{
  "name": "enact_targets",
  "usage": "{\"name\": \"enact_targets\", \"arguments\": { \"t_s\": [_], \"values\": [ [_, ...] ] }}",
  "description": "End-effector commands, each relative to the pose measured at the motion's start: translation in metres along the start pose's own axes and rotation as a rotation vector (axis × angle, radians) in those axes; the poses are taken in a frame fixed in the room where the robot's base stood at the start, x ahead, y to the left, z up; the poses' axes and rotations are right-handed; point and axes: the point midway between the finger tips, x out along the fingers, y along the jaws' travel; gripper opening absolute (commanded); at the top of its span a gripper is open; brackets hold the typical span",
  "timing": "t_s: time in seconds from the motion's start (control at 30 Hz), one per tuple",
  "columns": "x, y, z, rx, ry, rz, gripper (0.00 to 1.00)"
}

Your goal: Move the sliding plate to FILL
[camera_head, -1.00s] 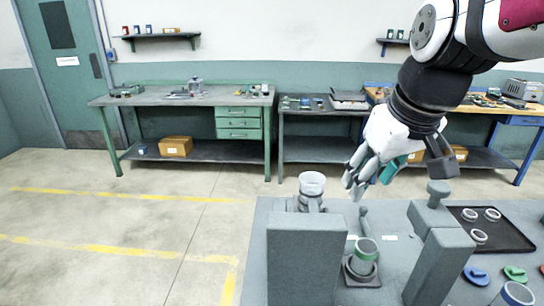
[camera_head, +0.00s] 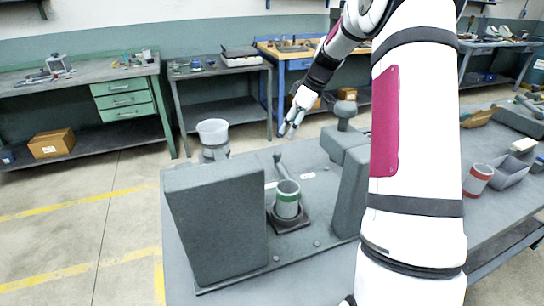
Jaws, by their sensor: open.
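The grinder is a grey machine with a large block (camera_head: 215,225) on the left and a second upright (camera_head: 352,190) on the right, partly hidden by my arm. Between them a grey cup with a green band (camera_head: 288,203) stands upright on a dark square plate (camera_head: 290,224), perhaps the sliding plate. A small lever (camera_head: 282,168) rises behind the cup. Small white labels (camera_head: 308,175) lie near it, too small to read. My gripper (camera_head: 286,132) is open and empty, above and behind the lever in the picture, apart from the machine.
A pale translucent cup (camera_head: 213,135) stands behind the left block. A knobbed grey block (camera_head: 344,125) stands behind the right upright. My arm covers the middle right. A red-banded cup (camera_head: 478,180) and grey tray (camera_head: 510,172) are farther right. Workbenches line the wall.

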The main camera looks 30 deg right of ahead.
Motion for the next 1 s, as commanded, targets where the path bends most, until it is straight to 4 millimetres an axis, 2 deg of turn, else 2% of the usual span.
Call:
{"name": "enact_targets", "arguments": {
  "t_s": [0.27,0.7,0.83,1.0],
  "values": [
    [0.026,0.002,0.002,-0.005,0.002,-0.005,0.48],
    [0.11,0.002,0.001,-0.005,0.001,-0.004,0.48],
    [0.127,0.002,0.001,-0.004,0.002,-0.002,0.48],
    [0.138,0.003,0.001,-0.004,0.003,-0.001,0.48]
  ]
}}
